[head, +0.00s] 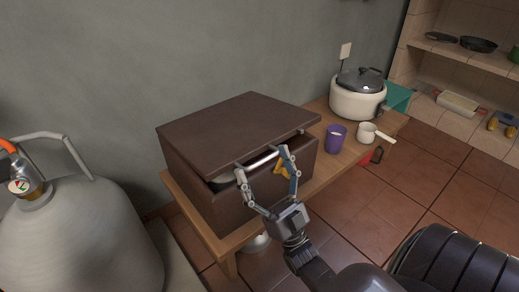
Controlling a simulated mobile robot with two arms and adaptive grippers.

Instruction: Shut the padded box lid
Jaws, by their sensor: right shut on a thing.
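A dark brown box (215,197) stands on the low wooden table in the head view. Its wide flat brown lid (235,122) sits over it, with a dark gap below the lid's front edge. A pale bar (263,160) runs along that front edge. My right gripper (264,163) reaches up from the lower right and is shut on the bar, its fingers apart around it. The fingers hide part of the box front. Something yellow-orange shows beside the right finger; I cannot tell what it is. My left gripper is out of view.
A purple cup (335,138), a small white pot (368,133) and a white cooker (358,98) stand on the wooden table (315,180), right of the box. A large grey gas cylinder (80,235) stands at left. A wall is behind; tiled floor lies at right.

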